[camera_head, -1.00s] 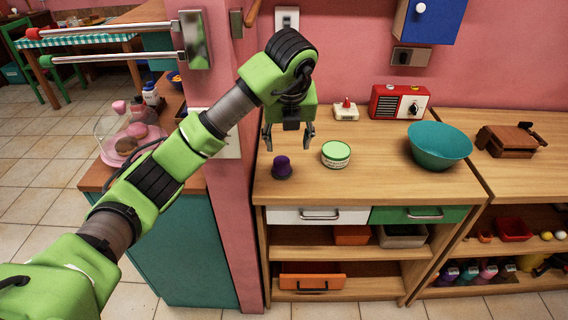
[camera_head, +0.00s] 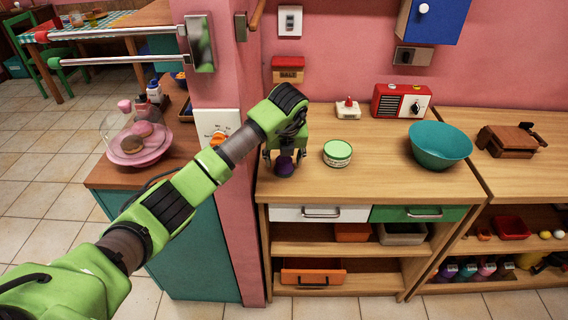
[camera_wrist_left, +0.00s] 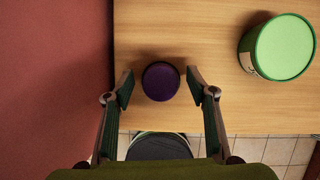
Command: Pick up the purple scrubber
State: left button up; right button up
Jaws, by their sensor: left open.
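The purple scrubber (camera_head: 284,168) stands on the wooden counter (camera_head: 400,185) near its left end. It has a round purple top and a dark base. My left gripper (camera_head: 283,163) is low over the counter, with its fingers on either side of the scrubber. In the left wrist view the scrubber (camera_wrist_left: 161,81) lies between the two open fingertips of my left gripper (camera_wrist_left: 161,83), with a gap on each side. My right gripper is not in view.
A green-lidded tin (camera_head: 337,153) stands close to the right of the scrubber. A teal bowl (camera_head: 440,146), a red radio (camera_head: 401,101) and a small red-and-white item (camera_head: 348,109) stand farther away. A pink wall post (camera_head: 238,200) borders the counter's left side.

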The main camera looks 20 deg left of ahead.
aim_at(284, 159)
pick_arm(q)
jog(key=shift+w+f, duration=0.15)
jog(key=shift+f, duration=0.1)
jog(key=c, duration=1.2)
notch_tip(284, 159, up, 10)
jog(key=shift+b, duration=0.85)
jog(key=o, duration=0.3)
jog(key=shift+c, duration=0.8)
